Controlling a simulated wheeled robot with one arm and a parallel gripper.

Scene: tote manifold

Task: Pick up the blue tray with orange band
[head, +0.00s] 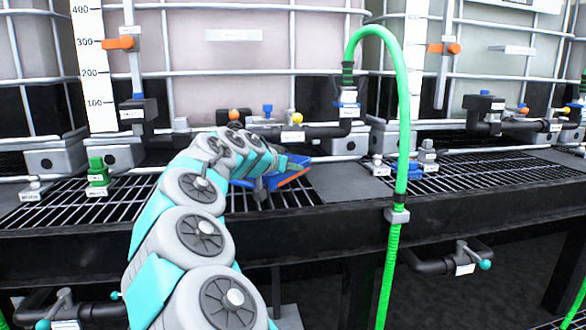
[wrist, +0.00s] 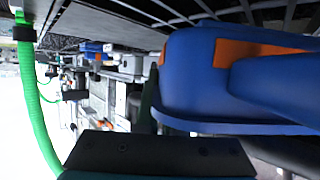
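The blue tray with an orange band (head: 296,178) is at the end of my arm, over the black grating in the middle of the head view. It is partly hidden by my gripper (head: 270,180). In the wrist view the blue tray (wrist: 195,85) fills the upper right, very close, with its orange band near the top. A dark part of my gripper shows along the bottom of that view. The fingertips and any contact with the tray are not clear, so I cannot tell whether my gripper is open or shut on it.
A green hose (head: 403,130) arches up just right of the tray and hangs past the platform's front edge. Caged tanks (head: 240,60) with black pipes and valves stand behind. A green valve piece (head: 98,172) is on the left grating. The right grating (head: 480,172) is mostly clear.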

